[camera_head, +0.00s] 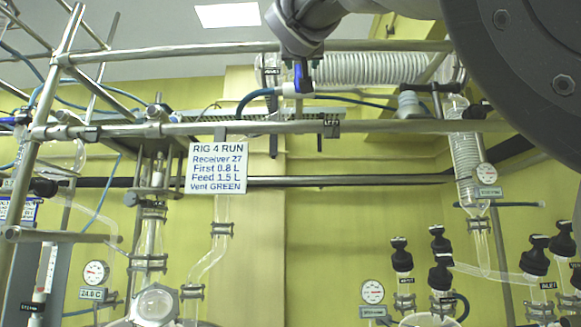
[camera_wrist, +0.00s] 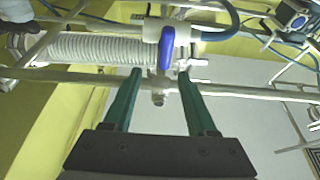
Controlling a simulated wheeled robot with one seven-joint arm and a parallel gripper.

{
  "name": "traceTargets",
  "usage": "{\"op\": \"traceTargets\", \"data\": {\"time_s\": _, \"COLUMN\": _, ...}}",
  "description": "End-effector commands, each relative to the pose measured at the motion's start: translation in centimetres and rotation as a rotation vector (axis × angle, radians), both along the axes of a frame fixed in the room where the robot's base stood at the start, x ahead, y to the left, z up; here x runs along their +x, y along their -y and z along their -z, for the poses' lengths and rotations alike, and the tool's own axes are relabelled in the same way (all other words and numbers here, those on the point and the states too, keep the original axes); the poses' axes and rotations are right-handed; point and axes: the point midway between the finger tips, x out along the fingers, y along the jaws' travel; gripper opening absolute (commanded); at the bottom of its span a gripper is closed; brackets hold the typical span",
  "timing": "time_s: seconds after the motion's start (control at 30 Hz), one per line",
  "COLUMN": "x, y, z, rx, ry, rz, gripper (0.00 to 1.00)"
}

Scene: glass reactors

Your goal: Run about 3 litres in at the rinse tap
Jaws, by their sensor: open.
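A tap with a blue lever (camera_head: 297,77) sits at the left end of the ribbed condenser, below the upper rail. In the wrist view the blue lever (camera_wrist: 167,48) points down the picture, on a white fitting with a blue hose. My gripper (camera_wrist: 160,72) is open, with its two green fingers apart. The lever's end shows between the fingertips, nearer the right one; I cannot tell whether they touch. The small tags near the tap are too blurred to read, so its name is not confirmed. No litre reading at this tap is legible.
Metal rails (camera_head: 380,124) cross in front of the glassware. A sign (camera_head: 218,168) reads Rig 4 Run, Receiver 27, First 0.8 L, Feed 1.5 L, Vent GREEN. The ribbed condenser (camera_head: 370,68) lies right of the tap. Dials and black-capped ports stand lower right.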

Motion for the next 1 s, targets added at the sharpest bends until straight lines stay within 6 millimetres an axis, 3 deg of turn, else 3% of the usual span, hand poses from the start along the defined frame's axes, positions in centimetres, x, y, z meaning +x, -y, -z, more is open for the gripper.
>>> {"op": "traceTargets", "data": {"time_s": 0.17, "x": 0.8, "y": -0.8, "z": -1.0, "rx": -0.010, "ry": 0.019, "rz": -0.007, "gripper": 0.57}}
{"op": "traceTargets", "data": {"time_s": 0.6, "x": 8.0, "y": -0.4, "z": -3.9, "rx": -0.009, "ry": 0.017, "rz": -0.006, "gripper": 0.57}}
{"op": "traceTargets", "data": {"time_s": 0.8, "x": 9.5, "y": -0.4, "z": -4.6, "rx": -0.009, "ry": 0.017, "rz": -0.006, "gripper": 0.57}}
{"op": "traceTargets", "data": {"time_s": 1.0, "x": 9.7, "y": -0.4, "z": -4.7, "rx": -0.009, "ry": 0.017, "rz": -0.007, "gripper": 0.57}}
